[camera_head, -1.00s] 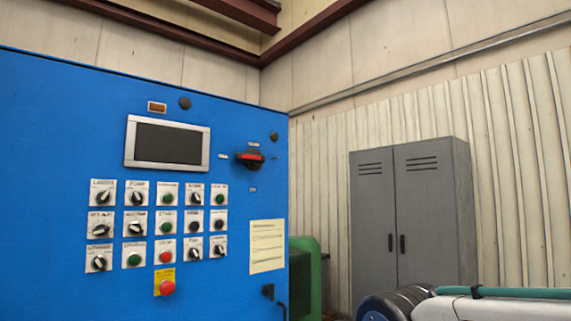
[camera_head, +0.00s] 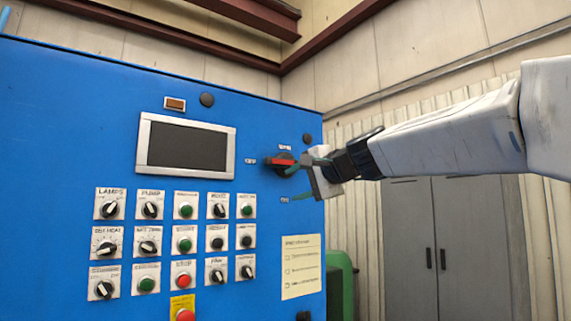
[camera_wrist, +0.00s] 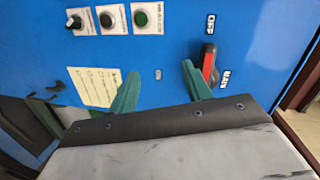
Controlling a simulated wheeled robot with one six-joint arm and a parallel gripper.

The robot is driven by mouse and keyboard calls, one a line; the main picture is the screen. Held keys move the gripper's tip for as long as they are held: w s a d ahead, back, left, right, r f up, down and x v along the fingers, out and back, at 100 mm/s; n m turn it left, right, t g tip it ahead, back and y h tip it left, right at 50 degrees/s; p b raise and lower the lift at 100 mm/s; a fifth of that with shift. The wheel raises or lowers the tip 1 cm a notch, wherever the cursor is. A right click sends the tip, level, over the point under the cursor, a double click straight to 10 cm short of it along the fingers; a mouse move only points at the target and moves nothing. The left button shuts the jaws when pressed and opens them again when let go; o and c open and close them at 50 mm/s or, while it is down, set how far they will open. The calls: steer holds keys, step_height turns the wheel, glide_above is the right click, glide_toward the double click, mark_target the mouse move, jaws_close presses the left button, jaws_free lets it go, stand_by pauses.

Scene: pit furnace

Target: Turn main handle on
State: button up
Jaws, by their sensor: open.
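The main handle (camera_head: 285,162) is a black rotary switch with a red bar on the blue control panel, right of the screen. In the head view its red bar lies roughly horizontal. It also shows in the wrist view (camera_wrist: 208,66), with small labels around it. My gripper (camera_head: 292,181) is close to the handle, its green fingers spread and empty. In the wrist view the fingers (camera_wrist: 160,85) stand apart; the right finger is close beside the handle, and the left one is over bare panel. Whether a finger touches the handle I cannot tell.
The screen (camera_head: 186,146) is left of the handle. Several knobs and buttons (camera_head: 183,240) fill rows below it, with a red button (camera_head: 184,314) at the bottom. A paper notice (camera_head: 301,266) is lower right. A grey cabinet (camera_head: 455,250) stands behind my arm.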

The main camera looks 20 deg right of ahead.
mark_target(284, 162)
steer(key=w+d+r+m+t, duration=0.3)
steer(key=w+r, duration=0.2)
steer(key=r, duration=0.2)
steer(key=shift+h, duration=0.3)
steer(key=x, duration=0.7)
steer(key=shift+a+f, duration=0.25)
jaws_close()
steer(key=shift+a, duration=0.1)
